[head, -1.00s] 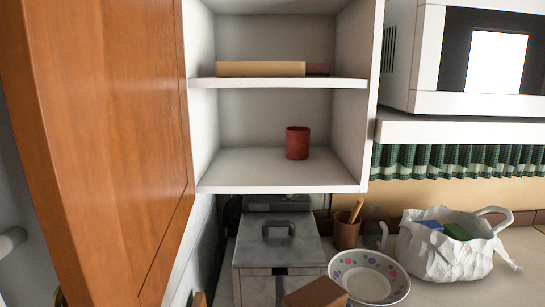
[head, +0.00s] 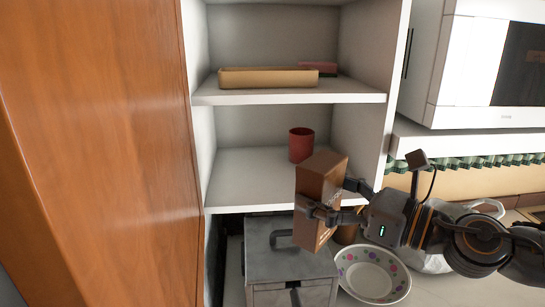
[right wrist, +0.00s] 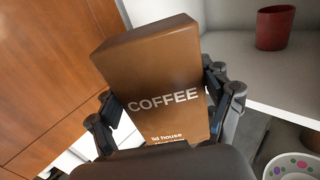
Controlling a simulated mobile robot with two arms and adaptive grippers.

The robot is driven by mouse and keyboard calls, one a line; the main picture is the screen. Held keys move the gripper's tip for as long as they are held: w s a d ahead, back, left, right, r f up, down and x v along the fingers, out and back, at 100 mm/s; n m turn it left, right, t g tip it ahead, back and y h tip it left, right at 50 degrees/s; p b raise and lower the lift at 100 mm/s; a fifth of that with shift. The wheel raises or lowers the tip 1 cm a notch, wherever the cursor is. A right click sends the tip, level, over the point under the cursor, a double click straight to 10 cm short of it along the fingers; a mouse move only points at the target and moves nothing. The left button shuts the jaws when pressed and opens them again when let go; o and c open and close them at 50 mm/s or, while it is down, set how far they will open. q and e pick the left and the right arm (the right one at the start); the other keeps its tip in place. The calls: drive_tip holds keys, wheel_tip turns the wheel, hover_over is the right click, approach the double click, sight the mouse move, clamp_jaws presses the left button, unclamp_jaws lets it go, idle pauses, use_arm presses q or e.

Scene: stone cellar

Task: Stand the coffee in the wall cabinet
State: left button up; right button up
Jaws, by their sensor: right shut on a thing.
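The coffee (head: 322,182) is a brown box, held slightly tilted in front of the lower shelf's front edge in the head view. My right gripper (head: 326,199) is shut on it, coming from the right. In the right wrist view the coffee box (right wrist: 155,75) shows its "COFFEE" label between the fingers. The wall cabinet (head: 240,180) is open, with a wooden door (head: 110,150) swung out at the left. A red cup (head: 301,144) stands on its lower shelf, behind the box, and also shows in the right wrist view (right wrist: 274,27). My left gripper is not in view.
The upper shelf holds a tan tray (head: 268,78) and a small red-pink item (head: 318,68). The lower shelf is free left of the cup. Below are a grey metal box (head: 288,262) and a dotted bowl (head: 371,277). A white microwave (head: 480,65) is at right.

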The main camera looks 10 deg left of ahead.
drive_tip(key=shift+w+d+r, duration=0.2)
drive_tip(key=shift+d+r, duration=0.2)
drive_tip(key=shift+r, duration=0.25)
drive_tip(key=shift+w+r, duration=0.15)
drive_tip(key=shift+w, duration=0.1)
drive_tip(key=w+a+p, duration=0.1)
drive_tip(key=w, duration=0.4)
drive_tip(key=w+a+f+p, duration=0.1)
drive_tip(key=w, duration=0.5)
drive_tip(key=w+a+p, duration=0.1)
drive_tip(key=w+p, duration=0.1)
drive_tip(key=w, duration=0.4)
drive_tip(key=shift+w+a+f, duration=0.15)
drive_tip(key=shift+w+f, duration=0.1)
drive_tip(key=shift+f, duration=0.1)
drive_tip(key=shift+s, duration=0.1)
